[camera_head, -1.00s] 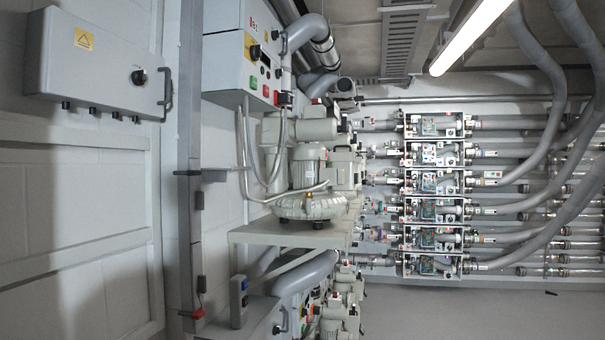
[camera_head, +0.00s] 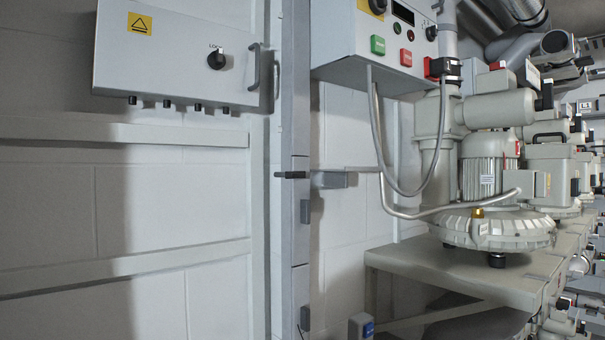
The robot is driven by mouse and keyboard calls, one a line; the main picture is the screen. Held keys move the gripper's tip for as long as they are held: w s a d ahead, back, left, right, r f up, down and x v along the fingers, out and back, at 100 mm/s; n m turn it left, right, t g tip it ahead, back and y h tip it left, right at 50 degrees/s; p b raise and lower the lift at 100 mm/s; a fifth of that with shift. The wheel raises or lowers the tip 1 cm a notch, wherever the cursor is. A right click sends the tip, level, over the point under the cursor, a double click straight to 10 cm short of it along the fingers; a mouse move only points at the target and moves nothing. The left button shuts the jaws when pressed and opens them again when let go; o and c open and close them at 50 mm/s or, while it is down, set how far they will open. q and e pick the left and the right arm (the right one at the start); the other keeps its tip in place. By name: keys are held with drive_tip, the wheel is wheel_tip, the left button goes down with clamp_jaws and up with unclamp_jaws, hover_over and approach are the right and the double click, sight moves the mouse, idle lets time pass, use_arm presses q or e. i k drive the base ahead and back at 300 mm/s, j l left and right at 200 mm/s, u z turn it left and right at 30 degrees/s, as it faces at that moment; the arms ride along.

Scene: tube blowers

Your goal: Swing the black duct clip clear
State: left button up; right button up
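A vertical grey duct (camera_head: 293,100) runs down the wall left of the middle of the head view. A small black bar-like clip (camera_head: 292,174) lies level across the front of this duct, at the height of a grey bracket (camera_head: 335,179) on its right. Two darker grey blocks, an upper one (camera_head: 305,211) and a lower one (camera_head: 305,318), sit on the duct's right side below it. I cannot tell whether the clip is latched. Neither of my grippers is in view.
A grey lock box (camera_head: 175,55) hangs on the wall at left. A control box (camera_head: 385,45) with coloured buttons is at upper right. A blower (camera_head: 497,220) stands on a grey shelf (camera_head: 420,270) at right, with loose grey hoses.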

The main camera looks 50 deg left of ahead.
sight(296, 175)
drive_tip(key=i+l+u, duration=0.1)
drive_tip(key=i+u, duration=0.15)
drive_tip(key=u, duration=0.25)
drive_tip(key=i+l+u, duration=0.2)
drive_tip(key=u, duration=0.25)
drive_tip(key=i+l+u, duration=0.25)
drive_tip(key=u, duration=0.25)
drive_tip(key=i+l+u, duration=0.15)
drive_tip(key=l+u, duration=0.35)
drive_tip(key=j, duration=0.1)
